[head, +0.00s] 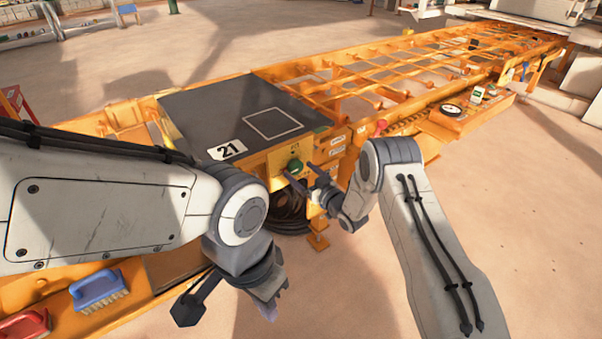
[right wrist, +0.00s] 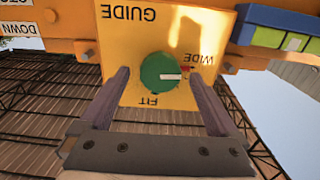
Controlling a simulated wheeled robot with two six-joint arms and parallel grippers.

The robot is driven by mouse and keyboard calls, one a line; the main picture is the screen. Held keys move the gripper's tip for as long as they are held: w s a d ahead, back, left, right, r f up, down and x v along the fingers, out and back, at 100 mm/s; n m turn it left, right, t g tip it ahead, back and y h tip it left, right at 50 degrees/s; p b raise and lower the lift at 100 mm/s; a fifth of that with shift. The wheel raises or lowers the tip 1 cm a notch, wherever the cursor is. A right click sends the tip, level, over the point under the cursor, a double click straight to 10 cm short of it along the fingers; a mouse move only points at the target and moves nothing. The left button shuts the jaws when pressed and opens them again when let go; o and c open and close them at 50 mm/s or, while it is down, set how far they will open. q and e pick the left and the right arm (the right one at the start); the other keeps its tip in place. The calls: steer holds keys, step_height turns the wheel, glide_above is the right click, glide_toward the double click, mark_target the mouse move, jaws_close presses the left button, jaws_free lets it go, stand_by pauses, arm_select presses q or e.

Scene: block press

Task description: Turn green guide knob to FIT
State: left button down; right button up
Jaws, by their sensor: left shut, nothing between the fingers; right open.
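The green guide knob (head: 294,166) sits on a yellow panel (head: 285,155) on the side of the orange frame. In the right wrist view the knob (right wrist: 160,74) shows upside down, with GUIDE, WIDE and FIT lettered around it. Its white pointer points right, toward the WIDE side, and not at FIT. My right gripper (head: 300,180) is open in front of the panel; its fingers (right wrist: 160,82) stand on either side of the knob, with gaps to it. My left gripper (head: 266,302) is shut and empty, low in the head view, away from the panel.
A red knob (head: 380,126) and a gauge box (head: 452,110) are farther right. Blue (head: 98,289) and red brushes (head: 25,325) lie at lower left.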

steer(key=shift+w+a, duration=0.2)
steer(key=shift+w, duration=0.1)
steer(key=c, duration=1.4)
steer(key=shift+o, duration=0.2)
